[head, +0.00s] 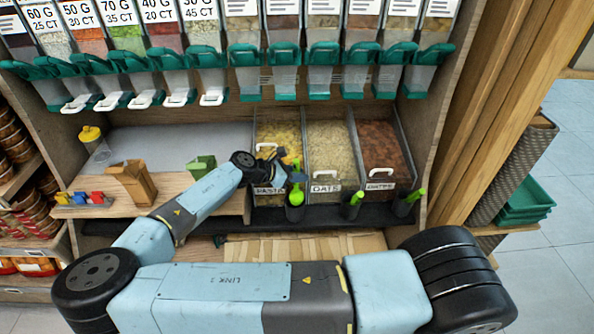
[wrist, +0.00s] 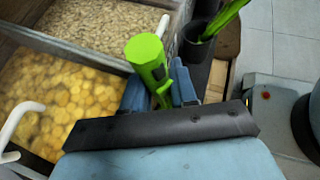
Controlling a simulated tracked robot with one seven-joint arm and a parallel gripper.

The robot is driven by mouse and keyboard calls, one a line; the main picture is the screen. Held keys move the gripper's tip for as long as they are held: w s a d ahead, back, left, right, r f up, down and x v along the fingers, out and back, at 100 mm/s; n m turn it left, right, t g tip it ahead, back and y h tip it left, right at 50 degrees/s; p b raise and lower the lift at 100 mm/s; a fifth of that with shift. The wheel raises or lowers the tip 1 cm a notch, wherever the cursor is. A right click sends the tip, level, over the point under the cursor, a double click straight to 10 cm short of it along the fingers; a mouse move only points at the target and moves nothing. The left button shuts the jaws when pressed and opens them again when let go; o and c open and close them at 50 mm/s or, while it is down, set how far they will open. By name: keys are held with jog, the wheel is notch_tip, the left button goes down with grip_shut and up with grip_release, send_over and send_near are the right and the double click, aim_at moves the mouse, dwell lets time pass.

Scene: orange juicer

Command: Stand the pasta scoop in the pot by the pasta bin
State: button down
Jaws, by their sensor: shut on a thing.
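The green pasta scoop (head: 296,196) is held in my gripper (head: 286,176), in front of the pasta bin (head: 267,199). In the wrist view, its green handle (wrist: 147,58) sticks up between the two blue fingers of my gripper (wrist: 160,92), which are shut on it. The dark pot by the pasta bin (head: 295,214) is directly below the scoop in the head view. The scoop's lower end overlaps the pot's mouth there; I cannot tell whether it is inside. In the wrist view my gripper hides this pot.
The oats bin (head: 326,187) and dates bin (head: 381,187) stand to the right. Pots with green scoops stand before them: the oats pot (head: 352,211) and dates pot (head: 402,208). Dispensers with teal spouts (head: 284,84) hang above. A brown carton (head: 133,183) stands left.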

aim_at(298, 185)
jog(key=shift+d+f, duration=0.1)
jog(key=shift+f, duration=2.4)
jog(key=c, duration=0.8)
grip_release()
jog(key=shift+w, duration=0.1)
jog(key=shift+c, duration=1.2)
jog(key=shift+o, duration=0.8)
jog(key=shift+a, duration=0.2)
